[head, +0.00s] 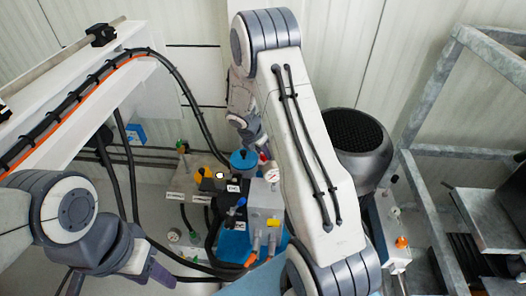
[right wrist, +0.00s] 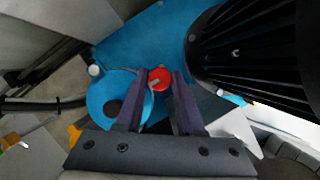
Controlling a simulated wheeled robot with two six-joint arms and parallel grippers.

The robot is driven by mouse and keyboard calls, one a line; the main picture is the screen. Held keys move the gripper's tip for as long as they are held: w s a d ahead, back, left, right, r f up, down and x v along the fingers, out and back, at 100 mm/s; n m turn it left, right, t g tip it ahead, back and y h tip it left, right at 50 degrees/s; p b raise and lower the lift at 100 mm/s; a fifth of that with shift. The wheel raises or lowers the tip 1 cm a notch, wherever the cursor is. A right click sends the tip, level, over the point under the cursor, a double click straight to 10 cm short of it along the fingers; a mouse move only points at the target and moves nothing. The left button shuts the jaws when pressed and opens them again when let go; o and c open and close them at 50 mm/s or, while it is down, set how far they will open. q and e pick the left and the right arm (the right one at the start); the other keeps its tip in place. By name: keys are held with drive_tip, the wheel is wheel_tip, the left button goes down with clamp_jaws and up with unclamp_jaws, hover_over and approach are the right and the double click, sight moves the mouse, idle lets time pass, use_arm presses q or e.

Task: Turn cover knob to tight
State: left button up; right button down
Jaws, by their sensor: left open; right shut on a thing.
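A red knob (right wrist: 160,78) sits between the fingertips of my right gripper (right wrist: 160,82) in the right wrist view. The fingers are shut on it, and a pale bar shows across its face. Beside it is a round blue part (right wrist: 102,112) with a dark centre. The blue part also shows in the head view (head: 243,160), where my right gripper (head: 262,152) reaches down next to it and is small and partly hidden. No tight mark on the knob can be read. My left gripper (head: 161,274) is open and empty at the lower left, away from the knob.
A grey box with a yellow label (head: 265,212), gauges, valves and hoses crowd around the knob. A large black ribbed motor (head: 357,145) stands right of it. A white beam with cables (head: 80,95) crosses the left. A grey metal frame (head: 432,90) stands at the right.

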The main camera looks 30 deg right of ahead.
drive_tip(key=m+p, duration=0.1)
drive_tip(key=m+g+p, duration=0.1)
drive_tip(key=m+p, duration=0.1)
drive_tip(key=shift+w+r+m, duration=0.15)
drive_tip(key=shift+r+m, duration=0.05)
drive_tip(key=shift+m, duration=0.1)
drive_tip(key=m+g+p, duration=0.2)
drive_tip(key=m, duration=0.2)
drive_tip(key=shift+w+m, duration=0.1)
drive_tip(key=shift+m, duration=0.2)
drive_tip(key=m+g+y+p, duration=0.1)
drive_tip(key=m, duration=0.2)
drive_tip(key=shift+d+f+m, duration=0.1)
drive_tip(key=shift+f+m, duration=0.05)
drive_tip(key=shift+m, duration=0.25)
drive_tip(key=m+y, duration=0.1)
drive_tip(key=m, duration=0.1)
drive_tip(key=m+g, duration=0.1)
drive_tip(key=m, duration=0.2)
drive_tip(key=shift+w+d+g+y, duration=0.1)
drive_tip(key=shift+w+g+y, duration=0.05)
drive_tip(key=shift+g+y, duration=0.2)
drive_tip(key=shift+m, duration=0.3)
drive_tip(key=c, duration=0.5)
unclamp_jaws()
drive_tip(key=v, duration=1)
drive_tip(key=shift+r, duration=0.3)
